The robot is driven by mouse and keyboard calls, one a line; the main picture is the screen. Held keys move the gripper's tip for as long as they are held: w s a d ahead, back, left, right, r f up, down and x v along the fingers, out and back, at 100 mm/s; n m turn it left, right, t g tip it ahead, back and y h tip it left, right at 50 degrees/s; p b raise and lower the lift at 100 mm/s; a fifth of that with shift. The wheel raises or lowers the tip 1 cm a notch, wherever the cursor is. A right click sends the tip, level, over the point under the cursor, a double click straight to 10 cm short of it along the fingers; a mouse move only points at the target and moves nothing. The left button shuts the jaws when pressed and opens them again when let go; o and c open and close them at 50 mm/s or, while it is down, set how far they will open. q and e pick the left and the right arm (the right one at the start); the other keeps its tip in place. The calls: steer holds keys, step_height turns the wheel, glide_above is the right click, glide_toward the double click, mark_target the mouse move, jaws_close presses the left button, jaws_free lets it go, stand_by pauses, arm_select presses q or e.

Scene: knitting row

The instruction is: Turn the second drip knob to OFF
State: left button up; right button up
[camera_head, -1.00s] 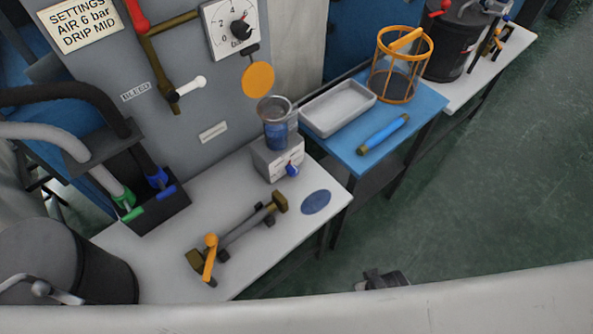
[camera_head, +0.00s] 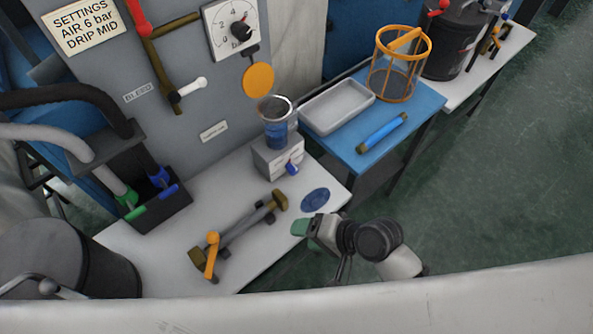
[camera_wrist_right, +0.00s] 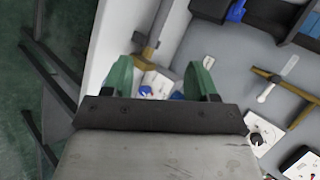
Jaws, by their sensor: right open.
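A grey box (camera_head: 277,158) with a small blue knob (camera_head: 292,169) on its front stands on the near white bench. A clear cup of blue liquid (camera_head: 277,130) sits on the box. The print by the knob is too small to read, and I cannot tell its setting. My right gripper (camera_head: 300,228) has green fingertips. It is open and empty by the bench's front edge, below and apart from the knob in the picture. In the right wrist view its fingers (camera_wrist_right: 160,80) are spread, with a white and blue part partly showing between them. My left gripper is not in view.
An inline bar with an orange lever (camera_head: 212,255) lies on the bench (camera_head: 170,262), left of my right gripper. A blue disc (camera_head: 315,200) lies near the bench's right end. A blue table (camera_head: 345,150) holds a white tray (camera_head: 337,107) and an orange cage (camera_head: 400,65).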

steer(key=w+a+f+m+y, duration=0.1)
steer(key=w+a+m+y, duration=0.25)
steer(key=m, duration=0.35)
steer(key=m+t+h, duration=0.4)
steer(key=m+t, duration=0.2)
steer(key=m, duration=1.2)
glide_toward(296, 171)
steer(key=shift+s+d+r, duration=0.15)
steer(key=shift+s+d, duration=0.15)
steer(key=shift+d, duration=0.05)
steer(key=shift+w, duration=0.3)
steer(key=b+x, duration=0.4)
steer(key=x, duration=0.5)
steer(key=shift+a+f, duration=0.3)
steer(key=shift+a, duration=0.05)
steer(key=shift+w+a+f, duration=0.1)
steer(key=shift+w+a, duration=0.15)
